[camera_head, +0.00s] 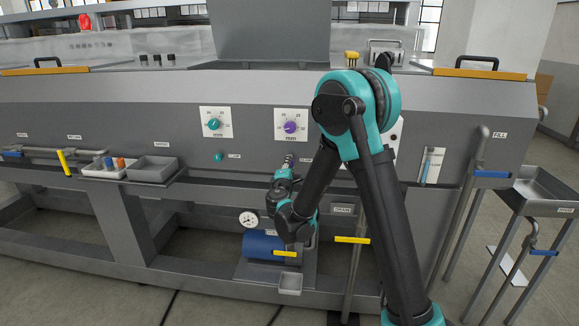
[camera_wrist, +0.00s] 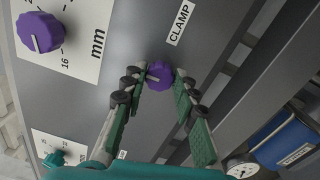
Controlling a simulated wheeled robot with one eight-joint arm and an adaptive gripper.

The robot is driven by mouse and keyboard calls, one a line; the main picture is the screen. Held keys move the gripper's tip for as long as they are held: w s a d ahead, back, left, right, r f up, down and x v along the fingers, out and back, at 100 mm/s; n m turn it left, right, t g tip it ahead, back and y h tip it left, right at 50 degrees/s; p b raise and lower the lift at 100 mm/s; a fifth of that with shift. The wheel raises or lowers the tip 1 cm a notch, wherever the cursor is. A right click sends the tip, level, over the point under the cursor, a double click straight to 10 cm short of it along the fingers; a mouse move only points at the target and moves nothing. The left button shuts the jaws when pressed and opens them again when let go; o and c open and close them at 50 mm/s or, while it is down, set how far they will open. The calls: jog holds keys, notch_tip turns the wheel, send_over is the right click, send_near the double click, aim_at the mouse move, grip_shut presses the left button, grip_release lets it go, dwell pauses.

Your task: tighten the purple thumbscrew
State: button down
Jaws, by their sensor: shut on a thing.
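The purple thumbscrew (camera_wrist: 159,74) sits on the grey machine panel beside a CLAMP label in the wrist view. My gripper (camera_wrist: 163,77) has its two green-padded fingers on either side of it, with the tips at its edges, and is shut on it. In the head view my gripper (camera_head: 288,161) reaches the panel below the purple dial and hides the thumbscrew. The purple dial knob (camera_wrist: 40,33), on a white mm scale plate, is a separate part at the upper left of the wrist view; it also shows in the head view (camera_head: 290,127).
A teal dial knob (camera_head: 214,124) and a teal thumbscrew (camera_head: 218,157) are on the panel to the left. A gauge (camera_head: 249,219) and a blue cylinder (camera_head: 262,246) are below my gripper. A grey tray (camera_head: 152,169) is on the left ledge. A drain pipe with a yellow handle (camera_head: 352,240) stands right.

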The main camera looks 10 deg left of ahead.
jog(key=c, duration=1.2)
grip_release()
jog(key=shift+o, duration=0.2)
jog(key=shift+s, duration=0.1)
jog(key=s, duration=1.2)
jog(key=shift+a+f, duration=0.2)
jog(key=s+d+f+m+g+h, duration=0.25)
jog(key=d+m+g, duration=0.2)
jog(key=d, duration=0.75)
jog(key=s+d+f+m+g+h, duration=0.25)
jog(key=d+m, duration=0.35)
jog(key=d, duration=0.6)
jog(key=s+d+f+m+g+y, duration=0.2)
jog(key=s+f+m+g, duration=0.1)
jog(key=s, duration=0.7)
jog(key=s+d+f+m+g+y, duration=0.3)
jog(key=s+f+m, duration=0.3)
jog(key=s, duration=0.4)
jog(key=shift+d+g+y, duration=0.2)
jog(key=shift+g+y, duration=0.1)
jog(key=shift+g, duration=0.3)
